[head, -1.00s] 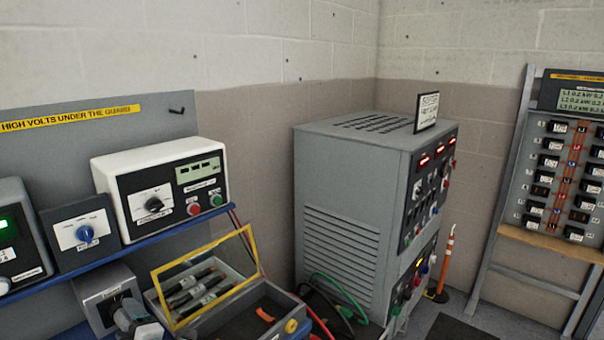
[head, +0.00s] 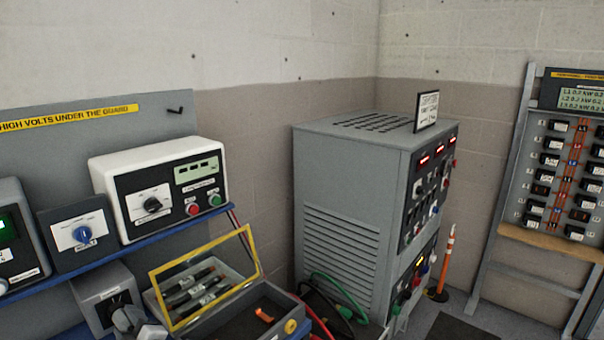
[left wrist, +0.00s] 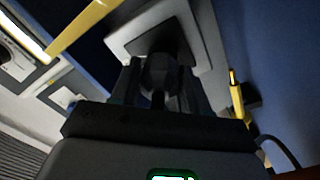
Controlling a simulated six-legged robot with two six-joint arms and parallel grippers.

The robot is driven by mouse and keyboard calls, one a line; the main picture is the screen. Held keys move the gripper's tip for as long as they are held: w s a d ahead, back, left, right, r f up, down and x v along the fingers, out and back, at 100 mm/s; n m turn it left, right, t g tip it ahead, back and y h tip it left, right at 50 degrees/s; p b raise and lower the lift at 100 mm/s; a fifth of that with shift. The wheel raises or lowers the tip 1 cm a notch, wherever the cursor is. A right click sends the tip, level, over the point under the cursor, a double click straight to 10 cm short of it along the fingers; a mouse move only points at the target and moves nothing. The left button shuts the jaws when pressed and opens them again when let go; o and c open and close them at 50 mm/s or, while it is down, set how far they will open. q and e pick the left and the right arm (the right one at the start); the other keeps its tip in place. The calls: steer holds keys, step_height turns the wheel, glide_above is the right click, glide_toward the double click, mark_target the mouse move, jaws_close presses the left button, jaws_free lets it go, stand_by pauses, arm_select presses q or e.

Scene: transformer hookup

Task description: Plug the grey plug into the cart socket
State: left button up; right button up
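The cart socket is a grey box with a dark face (head: 103,296) at the lower left of the head view, beside the tool case. The grey plug (head: 127,318) is a rounded piece right in front of that face. My left gripper (head: 138,326) is at the bottom edge, mostly cut off. In the left wrist view my left gripper (left wrist: 158,82) has a finger on each side of the dark-looking plug (left wrist: 158,72). The plug points at the socket's dark panel (left wrist: 155,35); I cannot tell how deep it sits. My right gripper is not in view.
An open case with a yellow-framed lid (head: 205,275) stands close right of the socket. A blue shelf edge (head: 180,233) with meter boxes is above. A grey cabinet (head: 340,205) with red, green and black cables stands further right. A striped post (head: 443,265) stands behind it.

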arm_select(q)
steer(key=o, duration=0.5)
steer(key=shift+r, duration=0.25)
steer(key=shift+c, duration=0.2)
steer(key=shift+s, duration=0.1)
steer(key=shift+d+f, duration=0.1)
steer(key=shift+f, duration=0.1)
steer(key=shift+s+d, duration=0.15)
steer(key=shift+d, duration=0.1)
steer(key=shift+b+v, duration=0.5)
steer(key=shift+v, duration=0.35)
steer(key=shift+b+v, duration=0.35)
steer(key=shift+v, duration=0.55)
steer(key=shift+s+d+r, duration=0.1)
steer(key=shift+s+d, duration=0.15)
steer(key=shift+s, duration=0.05)
